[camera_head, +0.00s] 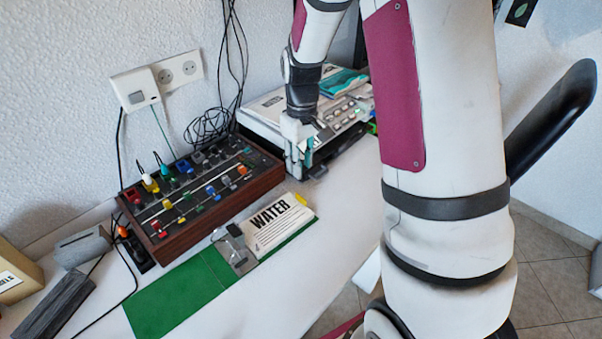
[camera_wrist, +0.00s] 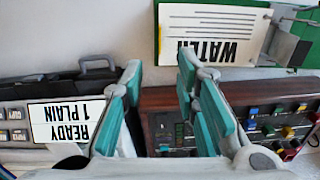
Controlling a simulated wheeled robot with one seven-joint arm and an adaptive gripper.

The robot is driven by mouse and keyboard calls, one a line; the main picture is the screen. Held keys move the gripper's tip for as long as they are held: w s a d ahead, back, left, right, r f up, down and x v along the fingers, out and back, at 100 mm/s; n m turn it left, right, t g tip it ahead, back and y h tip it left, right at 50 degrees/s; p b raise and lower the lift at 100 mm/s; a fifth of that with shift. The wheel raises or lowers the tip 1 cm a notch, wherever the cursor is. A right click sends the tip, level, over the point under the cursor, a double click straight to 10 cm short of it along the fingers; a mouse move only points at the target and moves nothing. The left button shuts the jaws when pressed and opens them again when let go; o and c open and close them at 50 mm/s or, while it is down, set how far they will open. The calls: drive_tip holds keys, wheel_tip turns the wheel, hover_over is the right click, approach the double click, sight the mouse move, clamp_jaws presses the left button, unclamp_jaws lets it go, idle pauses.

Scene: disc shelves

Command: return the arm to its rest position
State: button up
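My gripper (camera_head: 303,158) is at the end of my arm, pointing down near the front right of the mixer panel and beside the grey device. In the wrist view my gripper (camera_wrist: 160,78) shows two teal-padded fingers spread apart, with nothing held between them. My white arm with maroon panels fills the right half of the head view and hides part of the table.
A wood-sided control panel (camera_head: 180,237) with coloured knobs and a grey device (camera_head: 262,108) stand along the wall. A label reading READY 1 PLAIN (camera_wrist: 68,122) faces the wrist. A WATER card (camera_head: 272,230) lies on a green board (camera_head: 165,306). Bare tabletop (camera_head: 345,215) lies right of it.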

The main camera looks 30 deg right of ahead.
drive_tip(key=shift+r, duration=0.3)
drive_tip(key=shift+r, duration=0.1)
drive_tip(key=s+a+r+m+t+p, duration=0.15)
drive_tip(key=s+a+r, duration=0.25)
drive_tip(key=s+r, duration=0.6)
drive_tip(key=s+a+r+t+p, duration=0.2)
drive_tip(key=s+a+r, duration=0.2)
drive_tip(key=s+r, duration=0.65)
drive_tip(key=s+r+m+p, duration=0.1)
drive_tip(key=s+r, duration=0.2)
drive_tip(key=s, duration=0.4)
drive_tip(key=shift+a+t+p, duration=0.3)
drive_tip(key=shift+a+t, duration=0.05)
drive_tip(key=shift+a, duration=0.1)
drive_tip(key=shift+r, duration=0.15)
